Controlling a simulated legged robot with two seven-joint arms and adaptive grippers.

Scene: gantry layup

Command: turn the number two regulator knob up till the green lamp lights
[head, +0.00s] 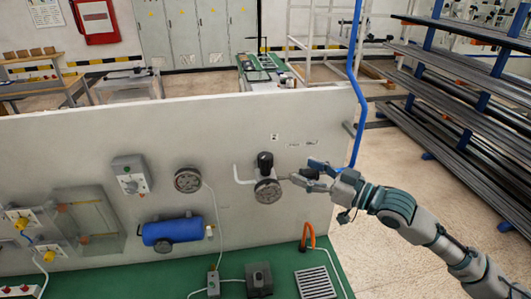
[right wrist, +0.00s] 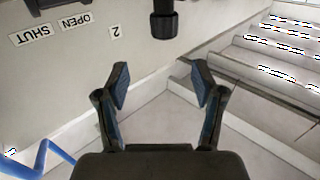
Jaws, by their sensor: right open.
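The number two regulator is on the upright grey panel in the head view. Its black knob (head: 265,159) stands above a round gauge (head: 268,191). In the right wrist view the black knob (right wrist: 164,22) shows at the top edge, partly cut off, beside an upside-down "2" label (right wrist: 116,31). My right gripper (head: 310,174) is open and empty, just right of the regulator. In the right wrist view its fingers (right wrist: 161,78) are spread, with the knob beyond them and apart from them. I cannot make out a lit green lamp. My left gripper is not in view.
A blue pipe (head: 357,85) runs down the panel's right end, close to my right gripper. Another gauge (head: 188,179), a grey box (head: 131,174) and a blue tank (head: 172,231) are further left.

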